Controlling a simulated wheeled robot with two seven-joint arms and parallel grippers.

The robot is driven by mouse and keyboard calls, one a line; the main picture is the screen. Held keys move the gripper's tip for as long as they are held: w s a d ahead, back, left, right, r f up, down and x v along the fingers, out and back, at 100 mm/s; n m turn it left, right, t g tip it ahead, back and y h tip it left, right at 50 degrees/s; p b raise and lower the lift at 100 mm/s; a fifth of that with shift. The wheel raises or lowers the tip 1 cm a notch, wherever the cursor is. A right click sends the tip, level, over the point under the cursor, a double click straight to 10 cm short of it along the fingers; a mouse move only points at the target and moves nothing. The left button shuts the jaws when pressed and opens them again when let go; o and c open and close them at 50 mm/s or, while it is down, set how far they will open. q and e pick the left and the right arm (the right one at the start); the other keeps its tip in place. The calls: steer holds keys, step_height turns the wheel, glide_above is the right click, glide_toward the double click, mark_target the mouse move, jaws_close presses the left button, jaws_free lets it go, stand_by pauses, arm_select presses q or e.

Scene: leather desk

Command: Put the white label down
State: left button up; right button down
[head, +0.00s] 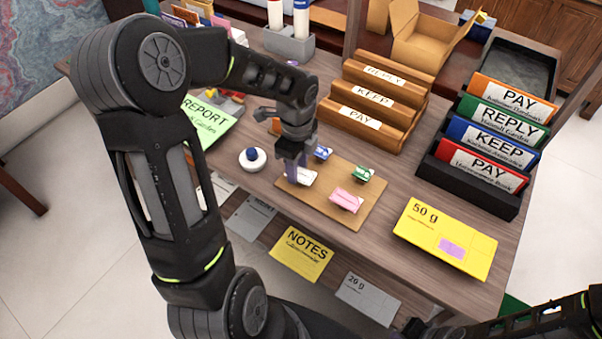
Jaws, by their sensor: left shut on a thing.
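My left gripper (293,170) points down over the left part of a tan board (318,208) and is shut on the white label (304,177). The label is at or just above the board; the fingers hide part of it, and I cannot tell if it touches. On the same board are a pink label piece (346,200), a green one (363,173) and a blue one (323,152). My right arm comes in at the lower right corner; its dark end is low in the picture, and its jaws cannot be made out.
A round white piece with a blue knob (252,158) stands left of the board. A wooden stepped rack (376,98) is behind, a black tray of coloured binders (470,190) at right. A yellow 50 g card (446,237) lies near the front edge.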

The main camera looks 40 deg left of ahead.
arm_select(q)
jaws_close()
steer(key=shift+r, duration=0.1)
step_height(320, 180, up, 10)
steer(key=shift+r, duration=0.2)
stand_by(0.4)
stand_by(0.8)
steer(key=w+d+f+n, duration=0.1)
steer(key=w+d+n, duration=0.2)
steer(key=d+n, duration=0.1)
steer(key=w+d+f+n, duration=0.2)
steer(key=w+d+n, duration=0.2)
steer(key=n, duration=0.3)
steer(key=w+d+f+n, duration=0.1)
steer(key=w+d+n, duration=0.2)
steer(key=d+n, duration=0.2)
steer(key=shift+w+d+f+n, duration=0.2)
steer(key=shift+w+f+n, duration=0.1)
steer(key=shift+f, duration=0.1)
